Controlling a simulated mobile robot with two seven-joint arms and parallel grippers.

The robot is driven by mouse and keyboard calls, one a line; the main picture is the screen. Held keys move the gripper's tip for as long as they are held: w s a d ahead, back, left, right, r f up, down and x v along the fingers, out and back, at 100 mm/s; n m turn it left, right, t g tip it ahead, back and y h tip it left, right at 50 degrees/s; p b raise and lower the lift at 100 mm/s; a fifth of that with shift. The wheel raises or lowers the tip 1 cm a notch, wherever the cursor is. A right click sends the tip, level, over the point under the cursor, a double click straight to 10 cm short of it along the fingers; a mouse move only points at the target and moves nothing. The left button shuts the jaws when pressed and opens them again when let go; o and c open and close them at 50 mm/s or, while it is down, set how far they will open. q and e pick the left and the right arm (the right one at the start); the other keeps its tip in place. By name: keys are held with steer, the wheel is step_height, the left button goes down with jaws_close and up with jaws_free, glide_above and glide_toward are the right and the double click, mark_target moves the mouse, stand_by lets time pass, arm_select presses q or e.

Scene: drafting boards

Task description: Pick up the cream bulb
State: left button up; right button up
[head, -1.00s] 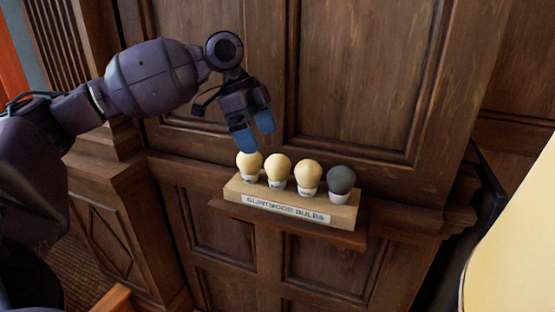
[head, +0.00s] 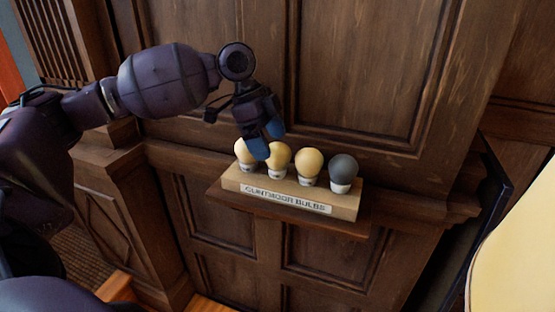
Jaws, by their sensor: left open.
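Several bulbs stand upright in a row in a light wooden rack (head: 232,181) with a printed label. Three are cream: a left one (head: 240,151), a middle one (head: 280,158) and a right one (head: 308,164). A dark grey bulb (head: 343,169) stands at the right end. My left gripper (head: 267,143) is open, its blue fingertips pointing down at the left and middle cream bulbs. The fingers hide part of both bulbs. I cannot tell whether they touch either one. My right gripper is not in view.
The rack rests on a narrow wooden ledge (head: 300,223) against dark panelled woodwork (head: 385,70). A pale cream surface (head: 515,245) rises at the right edge. The ledge is bare just in front of the rack.

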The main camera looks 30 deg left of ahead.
mark_target(285, 173)
arm_select(q)
steer(key=x, duration=0.4)
steer(key=shift+w+d+f, duration=0.15)
steer(key=shift+w+f, duration=0.1)
steer(key=c, duration=0.9)
